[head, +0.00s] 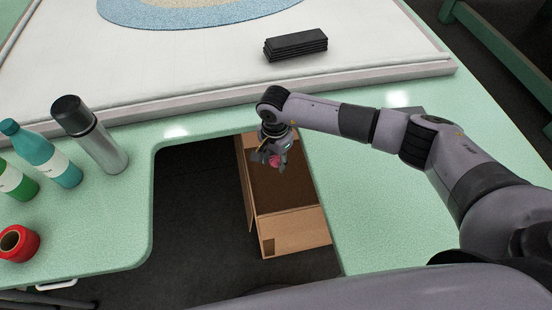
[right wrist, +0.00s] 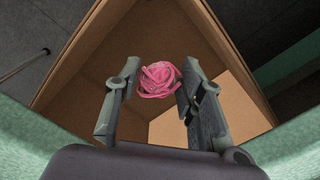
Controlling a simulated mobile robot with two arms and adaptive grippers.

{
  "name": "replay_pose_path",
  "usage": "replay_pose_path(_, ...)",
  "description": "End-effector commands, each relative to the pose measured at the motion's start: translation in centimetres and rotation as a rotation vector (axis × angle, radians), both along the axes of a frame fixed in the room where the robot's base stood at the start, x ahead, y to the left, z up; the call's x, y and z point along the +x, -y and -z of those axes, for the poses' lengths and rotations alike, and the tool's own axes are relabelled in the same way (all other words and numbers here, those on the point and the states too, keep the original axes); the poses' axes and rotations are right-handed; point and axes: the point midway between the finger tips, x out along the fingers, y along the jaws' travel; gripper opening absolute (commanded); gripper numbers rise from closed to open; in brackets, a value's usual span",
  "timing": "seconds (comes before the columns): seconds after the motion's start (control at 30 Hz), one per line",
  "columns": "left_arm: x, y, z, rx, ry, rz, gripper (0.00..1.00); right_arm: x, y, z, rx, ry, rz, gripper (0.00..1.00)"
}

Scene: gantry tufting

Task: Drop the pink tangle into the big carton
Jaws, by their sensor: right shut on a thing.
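The pink tangle (head: 275,161) is a small ball of looped yarn. My right gripper (head: 279,163) is shut on it, and it shows between the two fingertips (right wrist: 153,88) in the right wrist view. The big carton (head: 296,235) is brown cardboard with its top open, standing in the table's cut-out. The gripper and tangle are over the carton's far part in the head view. In the right wrist view the carton's walls (right wrist: 88,62) surround the tangle (right wrist: 158,80). My left gripper is not in view.
The green table (head: 368,225) borders the carton on the right. Left stand a steel flask (head: 100,142), a teal bottle (head: 48,160), a green bottle (head: 15,182) and a red spool (head: 28,243). Behind are the white framed cloth (head: 180,62) and a black stack (head: 296,46).

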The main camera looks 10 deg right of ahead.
Motion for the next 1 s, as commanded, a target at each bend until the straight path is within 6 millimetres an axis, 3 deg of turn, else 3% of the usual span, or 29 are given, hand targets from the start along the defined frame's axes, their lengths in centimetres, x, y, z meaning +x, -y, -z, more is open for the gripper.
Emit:
replay_pose_path(0.5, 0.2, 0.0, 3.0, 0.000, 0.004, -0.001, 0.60, 0.0, 0.0, 5.3, 0.000, -0.001, 0.001, 0.25)
replay_pose_path(0.87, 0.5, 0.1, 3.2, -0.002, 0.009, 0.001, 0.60, 0.0, 0.0, 5.8, 0.001, -0.001, 0.000, 0.25)
replay_pose_path(0.9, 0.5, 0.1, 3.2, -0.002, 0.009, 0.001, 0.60, 0.0, 0.0, 5.8, 0.001, -0.001, 0.000, 0.37)
replay_pose_path(1.0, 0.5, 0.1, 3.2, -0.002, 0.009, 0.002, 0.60, 0.0, 0.0, 5.8, 0.001, -0.001, 0.000, 0.43)
